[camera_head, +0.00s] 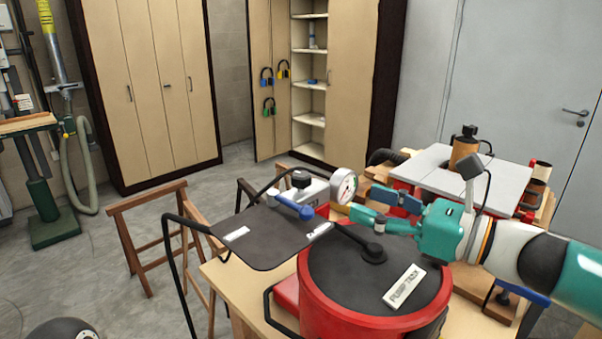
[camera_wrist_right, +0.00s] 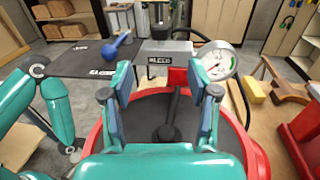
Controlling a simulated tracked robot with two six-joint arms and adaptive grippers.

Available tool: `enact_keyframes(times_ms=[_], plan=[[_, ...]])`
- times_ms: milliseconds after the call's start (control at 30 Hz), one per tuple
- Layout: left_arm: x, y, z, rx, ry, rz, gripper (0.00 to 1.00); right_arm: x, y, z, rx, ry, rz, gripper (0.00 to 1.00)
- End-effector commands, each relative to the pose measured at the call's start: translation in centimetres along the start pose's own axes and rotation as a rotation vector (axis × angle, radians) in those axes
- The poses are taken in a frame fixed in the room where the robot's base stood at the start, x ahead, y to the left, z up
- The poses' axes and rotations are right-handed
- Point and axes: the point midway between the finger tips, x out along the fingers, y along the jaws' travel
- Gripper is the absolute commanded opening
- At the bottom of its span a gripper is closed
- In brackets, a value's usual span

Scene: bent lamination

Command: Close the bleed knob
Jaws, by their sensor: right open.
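The bleed knob (camera_head: 301,179) looks like the black round knob on top of a silver block (camera_head: 316,191); it also shows in the right wrist view (camera_wrist_right: 160,32). I cannot tell how far it is turned. My right gripper (camera_head: 382,208) is open and empty, above the red drum and right of the knob in the head view. In the right wrist view its fingertips (camera_wrist_right: 160,84) stand apart, with the knob beyond them. My left gripper is not in view.
The red drum (camera_head: 313,300) with a dark lid stands on a wooden bench (camera_head: 228,290). A dark plate (camera_head: 260,245) lies left of the drum. A wooden trestle (camera_head: 150,205) stands on the floor at the left.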

Motion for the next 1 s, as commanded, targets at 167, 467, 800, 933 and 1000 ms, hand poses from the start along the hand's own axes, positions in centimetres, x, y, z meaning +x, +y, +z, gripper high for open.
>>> enact_keyframes(times_ms=[167, 467, 800, 933, 1000], plan=[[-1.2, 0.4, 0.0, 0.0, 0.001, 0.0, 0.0, 3.9, 0.0, 0.2, 0.003, 0.002, 0.002, 0.6], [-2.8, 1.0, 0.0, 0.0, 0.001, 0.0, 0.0, 10.0, -0.2, 0.2, 0.002, 0.001, -0.003, 0.6], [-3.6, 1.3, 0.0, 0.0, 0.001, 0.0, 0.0, 13.2, -0.3, 0.1, 0.001, 0.0, -0.008, 0.6], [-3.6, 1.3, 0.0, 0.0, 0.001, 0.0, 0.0, 13.4, -0.3, 0.0, 0.0, 0.0, -0.008, 0.6], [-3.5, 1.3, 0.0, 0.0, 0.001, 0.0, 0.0, 13.4, -0.3, 0.0, 0.0, 0.0, -0.008, 0.6]])
